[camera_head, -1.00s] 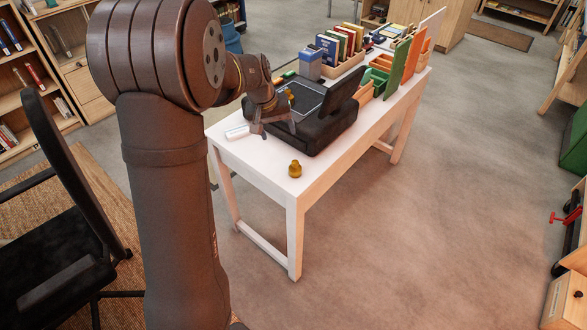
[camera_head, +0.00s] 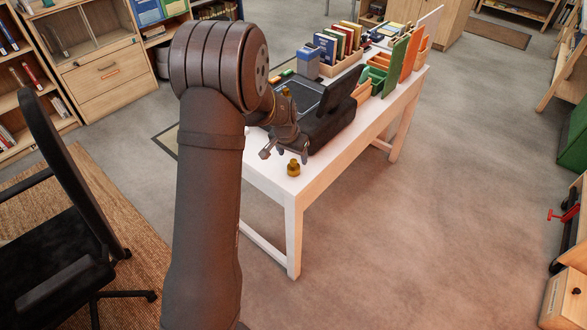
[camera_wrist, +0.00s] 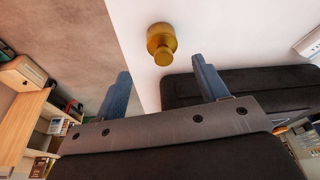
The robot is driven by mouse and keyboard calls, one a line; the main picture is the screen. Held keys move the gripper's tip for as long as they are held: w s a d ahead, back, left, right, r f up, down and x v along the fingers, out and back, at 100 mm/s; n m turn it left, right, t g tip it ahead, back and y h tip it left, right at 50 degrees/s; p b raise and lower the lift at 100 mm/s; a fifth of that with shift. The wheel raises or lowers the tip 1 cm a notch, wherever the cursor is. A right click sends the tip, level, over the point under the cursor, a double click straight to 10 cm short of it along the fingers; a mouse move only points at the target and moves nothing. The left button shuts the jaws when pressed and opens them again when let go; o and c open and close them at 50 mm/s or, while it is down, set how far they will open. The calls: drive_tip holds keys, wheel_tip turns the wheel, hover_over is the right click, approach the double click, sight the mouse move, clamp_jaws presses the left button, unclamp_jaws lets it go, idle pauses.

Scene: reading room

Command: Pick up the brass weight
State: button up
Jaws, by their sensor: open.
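The brass weight (camera_head: 293,167) stands upright near the front corner of the white table (camera_head: 308,185). It is a small gold-coloured cylinder with a knob on top. My gripper (camera_head: 285,156) is just behind and to the left of it in the head view. In the wrist view the weight (camera_wrist: 161,43) lies beyond the fingertips, roughly midway across the gap between them. My gripper (camera_wrist: 160,66) is open there, with its two blue-grey fingers apart and nothing between them.
A black case-like device (camera_head: 335,120) sits close behind my gripper; its dark edge (camera_wrist: 250,80) also shows in the wrist view. Book racks and green and orange dividers (camera_head: 391,65) stand farther back. The table edge is close to the weight.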

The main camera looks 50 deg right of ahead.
sight(293, 161)
drive_tip(key=shift+w+x, duration=0.1)
drive_tip(key=shift+x, duration=1.55)
drive_tip(key=shift+w+x, duration=0.15)
drive_tip(key=shift+x, duration=1.5)
drive_tip(key=shift+a, duration=0.1)
drive_tip(key=shift+r, duration=0.1)
clamp_jaws()
